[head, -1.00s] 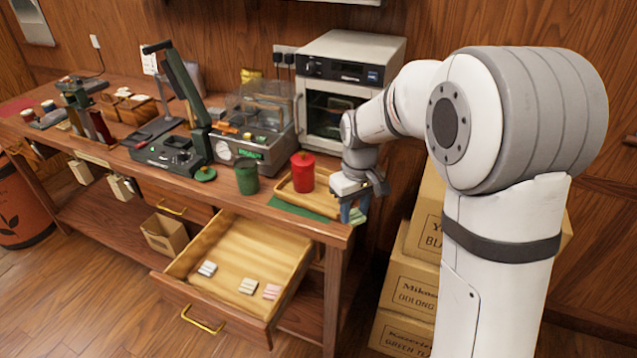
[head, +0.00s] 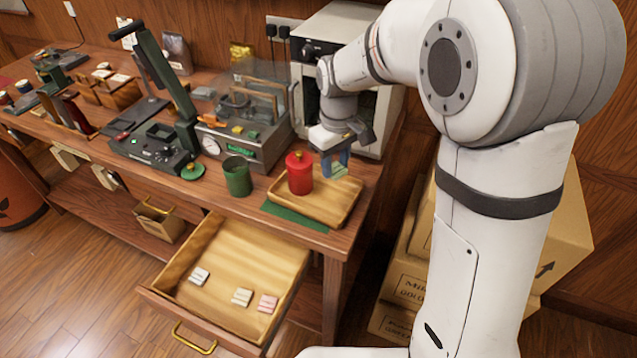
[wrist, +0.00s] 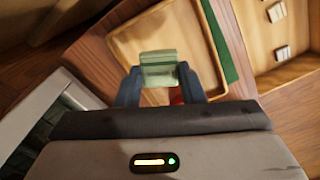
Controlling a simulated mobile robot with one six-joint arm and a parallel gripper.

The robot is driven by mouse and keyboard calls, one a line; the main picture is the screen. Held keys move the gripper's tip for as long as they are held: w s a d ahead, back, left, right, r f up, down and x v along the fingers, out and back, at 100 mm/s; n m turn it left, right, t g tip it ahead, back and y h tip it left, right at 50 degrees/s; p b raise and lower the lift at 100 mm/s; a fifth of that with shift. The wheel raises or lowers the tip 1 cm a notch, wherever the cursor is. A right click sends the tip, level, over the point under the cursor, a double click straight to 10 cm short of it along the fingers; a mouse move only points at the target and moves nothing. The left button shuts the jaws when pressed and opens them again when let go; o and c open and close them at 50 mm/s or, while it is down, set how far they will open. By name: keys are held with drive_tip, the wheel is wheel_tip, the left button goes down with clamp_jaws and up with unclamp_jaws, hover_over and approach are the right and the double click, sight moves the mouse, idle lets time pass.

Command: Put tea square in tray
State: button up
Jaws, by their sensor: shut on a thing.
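My gripper (head: 335,166) is shut on a pale green tea square (wrist: 159,70), which is gripped between the blue fingertips in the wrist view. In the head view the square (head: 341,169) is small and partly hidden by the fingers. The gripper holds it above the right part of the wooden tray (head: 322,208), apparently clear of its floor. The tray also shows behind the square in the wrist view (wrist: 185,38). A red canister (head: 299,174) stands at the tray's left part, close beside the gripper.
A green mat (head: 293,216) lies along the tray's front. A green cup (head: 237,177) stands left of it. The open drawer (head: 237,258) below holds three wrapped squares (head: 242,297). A white oven (head: 318,48) stands behind the tray, near my arm.

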sight(336, 168)
wheel_tip(336, 168, down, 5)
drive_tip(key=shift+w+f, duration=0.1)
drive_tip(key=shift+f, duration=2.1)
drive_tip(key=o, duration=1)
drive_tip(key=shift+c, duration=0.2)
wheel_tip(336, 168, up, 12)
drive_tip(key=shift+r, duration=0.1)
drive_tip(key=shift+d+r, duration=0.1)
drive_tip(key=shift+r, duration=0.05)
drive_tip(key=s+d+r+m+t, duration=0.1)
drive_tip(key=s+d+m, duration=0.3)
drive_tip(key=s+d, duration=0.3)
drive_tip(key=s+d+r+m+t, duration=0.1)
drive_tip(key=s+d+m, duration=0.3)
drive_tip(key=s, duration=0.9)
drive_tip(key=shift+d+r+t, duration=0.25)
drive_tip(key=shift+d+t, duration=0.15)
drive_tip(key=shift+d, duration=1.1)
